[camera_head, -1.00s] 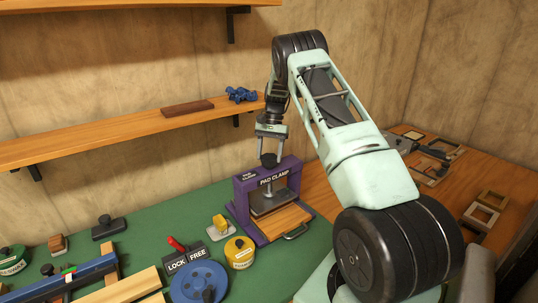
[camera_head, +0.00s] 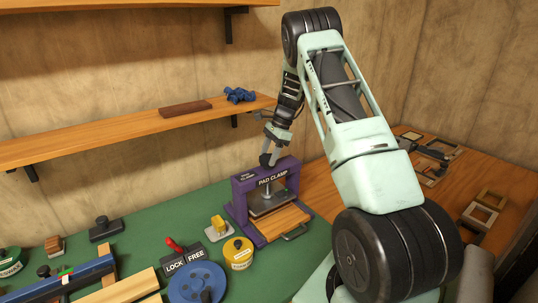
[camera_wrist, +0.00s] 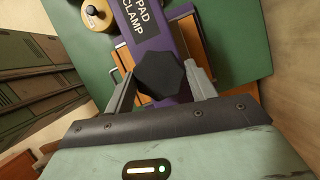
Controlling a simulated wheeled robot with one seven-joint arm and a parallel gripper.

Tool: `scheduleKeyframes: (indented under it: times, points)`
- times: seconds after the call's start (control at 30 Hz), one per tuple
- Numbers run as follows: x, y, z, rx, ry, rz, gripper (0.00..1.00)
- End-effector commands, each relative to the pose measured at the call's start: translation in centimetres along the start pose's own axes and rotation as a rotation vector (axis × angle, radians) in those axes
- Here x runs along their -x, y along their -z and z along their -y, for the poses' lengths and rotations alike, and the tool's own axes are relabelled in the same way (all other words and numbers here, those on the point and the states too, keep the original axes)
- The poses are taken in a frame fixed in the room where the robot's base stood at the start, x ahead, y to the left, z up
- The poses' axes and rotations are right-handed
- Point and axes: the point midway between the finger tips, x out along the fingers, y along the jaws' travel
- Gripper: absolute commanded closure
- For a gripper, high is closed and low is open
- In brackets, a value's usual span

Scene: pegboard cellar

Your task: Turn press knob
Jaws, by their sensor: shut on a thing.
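The press is a purple frame (camera_head: 240,187) labelled "PAD CLAMP", standing on the green bench top. Its black knob (camera_wrist: 160,75) sits on top of the frame and shows as a faceted dark shape in the wrist view. My gripper (camera_head: 270,153) is above the press, tilted, with its fingers on either side of the knob and shut on it. Under the frame hangs a dark pad (camera_head: 268,203) on a metal screw. A wooden tray (camera_head: 284,221) with a metal handle lies below the pad.
A yellow tin (camera_head: 238,255), a lock/free lever block (camera_head: 184,260) and a blue handwheel (camera_head: 196,283) stand left of the press. A shelf (camera_head: 120,130) with a brown block (camera_head: 185,108) and a blue object (camera_head: 239,95) runs behind. Wooden frames (camera_head: 483,212) lie at right.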

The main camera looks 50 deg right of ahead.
Motion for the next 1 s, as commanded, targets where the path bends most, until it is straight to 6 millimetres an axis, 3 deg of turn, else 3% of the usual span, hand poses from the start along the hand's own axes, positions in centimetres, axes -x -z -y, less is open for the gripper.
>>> scheduleKeyframes:
  times: [0.77, 0.8, 0.83, 1.0]
  points:
    - [0.11, -0.04, 0.02, -0.089, 0.04, 0.0, 0.67]
    - [0.1, -0.04, 0.02, -0.088, 0.04, 0.0, 0.33]
    - [0.1, -0.04, 0.02, -0.088, 0.04, 0.0, 0.25]
    - [0.05, -0.02, -0.02, -0.088, 0.038, 0.0, 0.22]
